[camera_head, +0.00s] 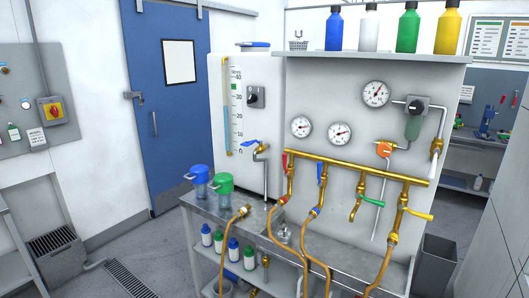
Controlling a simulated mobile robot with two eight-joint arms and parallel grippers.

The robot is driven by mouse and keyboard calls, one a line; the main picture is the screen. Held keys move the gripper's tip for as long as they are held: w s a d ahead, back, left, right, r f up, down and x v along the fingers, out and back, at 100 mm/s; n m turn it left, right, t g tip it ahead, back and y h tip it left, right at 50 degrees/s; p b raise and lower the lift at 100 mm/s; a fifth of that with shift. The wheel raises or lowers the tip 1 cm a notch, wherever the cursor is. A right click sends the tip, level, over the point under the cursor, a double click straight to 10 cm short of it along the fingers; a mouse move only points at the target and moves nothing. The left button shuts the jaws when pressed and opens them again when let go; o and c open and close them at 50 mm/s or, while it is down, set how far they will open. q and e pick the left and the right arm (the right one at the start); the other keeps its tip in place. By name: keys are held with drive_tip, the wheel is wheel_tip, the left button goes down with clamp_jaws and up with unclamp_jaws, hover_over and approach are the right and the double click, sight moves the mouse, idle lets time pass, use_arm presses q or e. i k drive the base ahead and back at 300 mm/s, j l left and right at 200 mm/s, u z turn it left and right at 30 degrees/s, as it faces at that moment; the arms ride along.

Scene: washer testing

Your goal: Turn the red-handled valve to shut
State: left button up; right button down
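A red lever handle (285,163) sits on the leftmost branch of the brass pipe manifold (345,168), on the front of the grey test panel. The red handle looks roughly upright, in line with its branch pipe; it is small, so its exact angle is hard to tell. A hose joins the lower end of that branch. Neither of my grippers is in view.
Hoses hang in front of the steel bench (258,226). Blue-lidded (199,173) and green-lidded jugs (223,182) stand at its left end. Open floor lies front left.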

sight(284, 154)
drive_tip(key=i+u, duration=0.35)
drive_tip(key=i, duration=0.95)
drive_tip(key=j, duration=0.1)
